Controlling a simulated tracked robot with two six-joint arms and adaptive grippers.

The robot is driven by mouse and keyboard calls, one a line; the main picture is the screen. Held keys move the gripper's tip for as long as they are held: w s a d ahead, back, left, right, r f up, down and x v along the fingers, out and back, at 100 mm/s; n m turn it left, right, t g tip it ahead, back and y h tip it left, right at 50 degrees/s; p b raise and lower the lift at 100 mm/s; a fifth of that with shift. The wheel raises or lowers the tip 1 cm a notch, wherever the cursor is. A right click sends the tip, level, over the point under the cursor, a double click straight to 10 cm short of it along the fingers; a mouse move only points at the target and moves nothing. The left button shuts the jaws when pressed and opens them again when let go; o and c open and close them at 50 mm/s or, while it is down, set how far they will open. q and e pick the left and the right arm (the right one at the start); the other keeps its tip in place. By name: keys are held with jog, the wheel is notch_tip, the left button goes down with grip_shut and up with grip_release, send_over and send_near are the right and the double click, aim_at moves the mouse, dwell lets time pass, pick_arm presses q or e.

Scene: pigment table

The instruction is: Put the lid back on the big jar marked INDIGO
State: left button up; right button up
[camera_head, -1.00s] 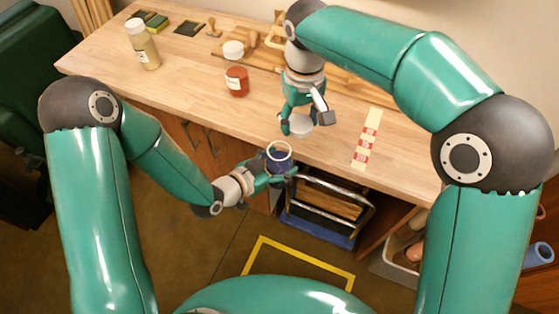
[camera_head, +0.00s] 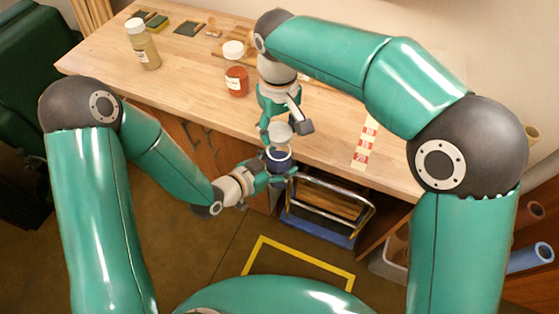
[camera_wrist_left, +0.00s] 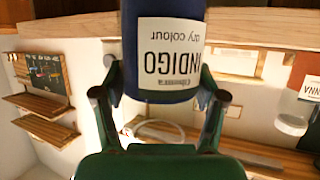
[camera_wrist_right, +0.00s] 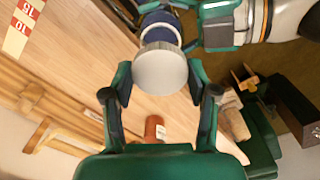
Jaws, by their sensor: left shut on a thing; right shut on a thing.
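The big blue INDIGO jar (camera_head: 279,160) is held upright by my left gripper (camera_head: 281,174) at the table's front edge. Its INDIGO label (camera_wrist_left: 170,58) faces the left wrist camera, with the gripper shut around the jar. Its mouth is open. My right gripper (camera_head: 280,135) is shut on a white round lid (camera_head: 278,130), which also sits between the fingers in the right wrist view (camera_wrist_right: 160,69). In the head view the lid is just behind and above the jar mouth. In the right wrist view it hides part of the jar's rim (camera_wrist_right: 160,33). I cannot tell the gap between them.
A red-brown jar (camera_head: 237,82) and another white lid (camera_head: 233,48) are on the table farther back. A tall white-capped jar (camera_head: 143,46) stands at the back left. A red-and-white marked strip (camera_head: 365,145) lies right. A metal-railed step stool (camera_head: 330,190) is below the edge.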

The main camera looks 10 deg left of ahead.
aim_at(279, 165)
jog(key=shift+f, duration=0.95)
jog(key=shift+s, duration=0.1)
jog(key=shift+f, duration=0.85)
jog(key=shift+f, duration=0.5)
